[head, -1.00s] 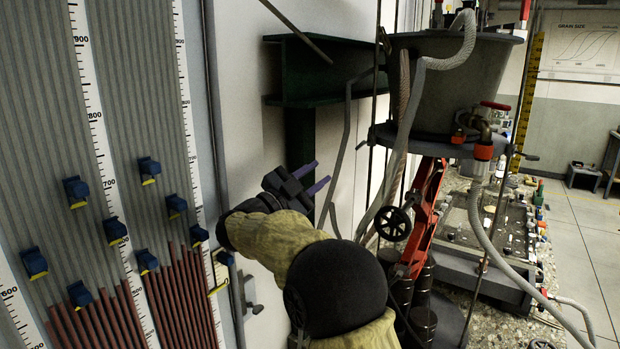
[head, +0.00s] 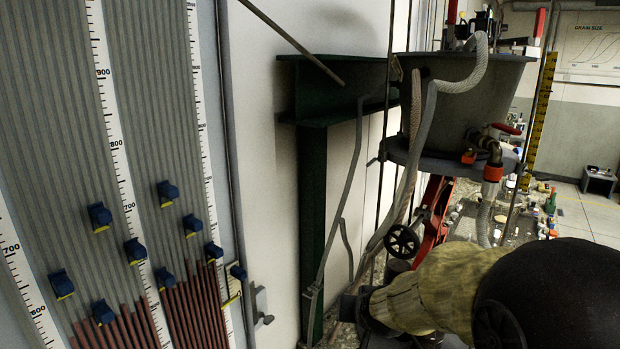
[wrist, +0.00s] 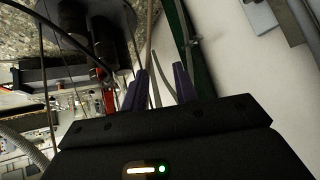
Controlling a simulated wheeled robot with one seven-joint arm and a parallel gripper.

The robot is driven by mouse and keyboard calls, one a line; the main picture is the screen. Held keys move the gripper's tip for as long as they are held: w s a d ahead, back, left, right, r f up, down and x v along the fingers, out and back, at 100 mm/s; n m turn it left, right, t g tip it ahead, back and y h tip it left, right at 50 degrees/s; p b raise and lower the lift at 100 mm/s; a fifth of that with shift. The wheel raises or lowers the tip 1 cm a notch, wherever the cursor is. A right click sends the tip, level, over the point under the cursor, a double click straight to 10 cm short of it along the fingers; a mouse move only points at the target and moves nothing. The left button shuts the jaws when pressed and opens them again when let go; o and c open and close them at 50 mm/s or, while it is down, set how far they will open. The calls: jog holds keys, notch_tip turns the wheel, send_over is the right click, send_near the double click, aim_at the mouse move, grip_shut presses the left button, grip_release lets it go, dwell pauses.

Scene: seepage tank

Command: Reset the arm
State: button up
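My arm, in a tan sleeve with a black joint cover, fills the lower right of the head view. My gripper shows in the wrist view (wrist: 161,82), where its two purple fingers stand apart with nothing held between them. In the head view its fingers cannot be made out.
A manometer board (head: 150,120) with blue clips and scales stands at left. A green bracket (head: 312,170) is on the white wall. A grey tank (head: 465,100) stands on a red jack (head: 434,215) with hoses hanging around it. Bare floor (head: 590,215) shows at far right.

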jog(key=s+d+f+g, duration=0.2)
jog(key=s+f+g, duration=0.1)
jog(key=s, duration=0.6)
jog(key=s+d+f+g+p, duration=0.1)
jog(key=s+d+f+g, duration=0.2)
jog(key=s, duration=0.5)
jog(key=shift+s+f+n+g+h, duration=0.25)
jog(key=shift+s+n+g+h, duration=0.05)
jog(key=shift+s+n+h, duration=0.1)
jog(key=shift+w, duration=0.15)
